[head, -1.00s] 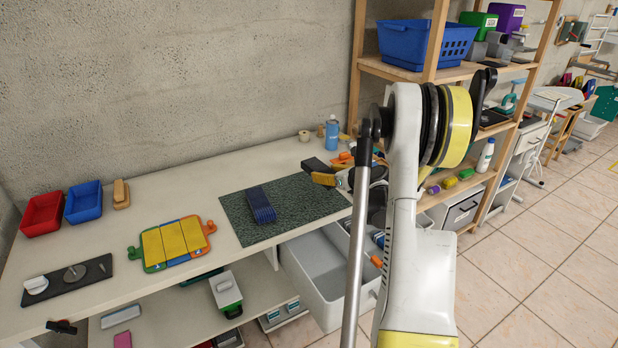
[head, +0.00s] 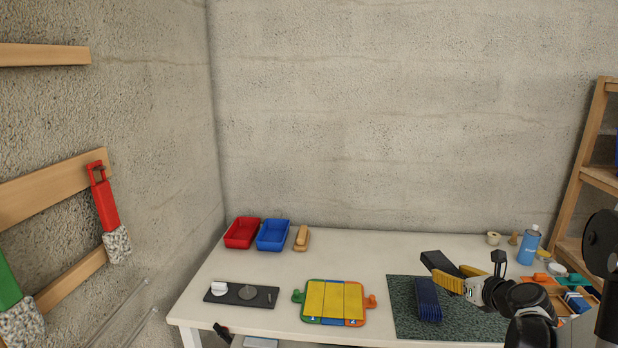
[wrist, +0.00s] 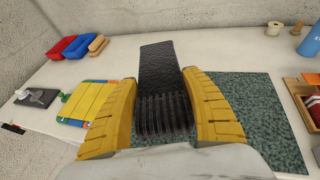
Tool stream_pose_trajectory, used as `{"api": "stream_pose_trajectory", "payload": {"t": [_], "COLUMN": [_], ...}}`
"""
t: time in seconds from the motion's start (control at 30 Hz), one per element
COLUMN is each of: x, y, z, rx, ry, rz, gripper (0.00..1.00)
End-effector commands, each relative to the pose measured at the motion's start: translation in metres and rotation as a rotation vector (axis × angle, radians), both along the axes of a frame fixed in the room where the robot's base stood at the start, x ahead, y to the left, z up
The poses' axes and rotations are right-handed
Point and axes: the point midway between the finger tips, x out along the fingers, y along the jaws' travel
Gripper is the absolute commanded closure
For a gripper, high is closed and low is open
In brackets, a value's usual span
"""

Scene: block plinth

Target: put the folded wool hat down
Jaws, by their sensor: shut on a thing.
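My gripper (head: 460,276) has yellow fingers and is shut on a dark, almost black folded wool hat (head: 438,261). In the wrist view the hat (wrist: 160,75) lies between the two fingers (wrist: 162,115), its ribbed part close to me and its smooth part pointing away. In the head view the hat shows over the back edge of the dark green speckled mat (head: 400,325), which also shows in the wrist view (wrist: 250,110). I cannot tell its height above the table. A navy blue ribbed folded item (head: 427,298) lies on the mat, in front of the held hat.
To the left on the white table (head: 350,250) are a yellow-panelled board (head: 333,302), a black tray (head: 225,296), red (head: 242,232) and blue (head: 273,235) bins and a brush (head: 301,238). A blue bottle (head: 529,246) and orange tray (head: 545,280) stand right. Bare table lies behind the board.

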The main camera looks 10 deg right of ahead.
Motion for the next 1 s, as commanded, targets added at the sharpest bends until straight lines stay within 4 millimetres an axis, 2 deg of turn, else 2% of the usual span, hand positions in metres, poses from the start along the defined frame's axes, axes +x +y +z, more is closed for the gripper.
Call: {"api": "stream_pose_trajectory", "payload": {"t": [0.03, 0.2, 0.3, 0.4, 0.5, 0.6, 1.0], "x": [0.0, -0.014, -0.029, -0.044, -0.055, -0.061, -0.063], "y": [0.038, 0.144, 0.194, 0.231, 0.254, 0.266, 0.269], "z": [0.006, 0.022, 0.028, 0.032, 0.034, 0.035, 0.035], "rx": [0.0, -0.001, -0.001, 0.0, -0.002, 0.0, 0.0], "ry": [0.0, -0.002, -0.004, -0.008, -0.011, -0.012, -0.013], "rz": [0.037, 0.134, 0.184, 0.224, 0.249, 0.262, 0.265], "gripper": [0.76, 0.76, 0.76, 0.76, 0.76, 0.76, 0.76]}}
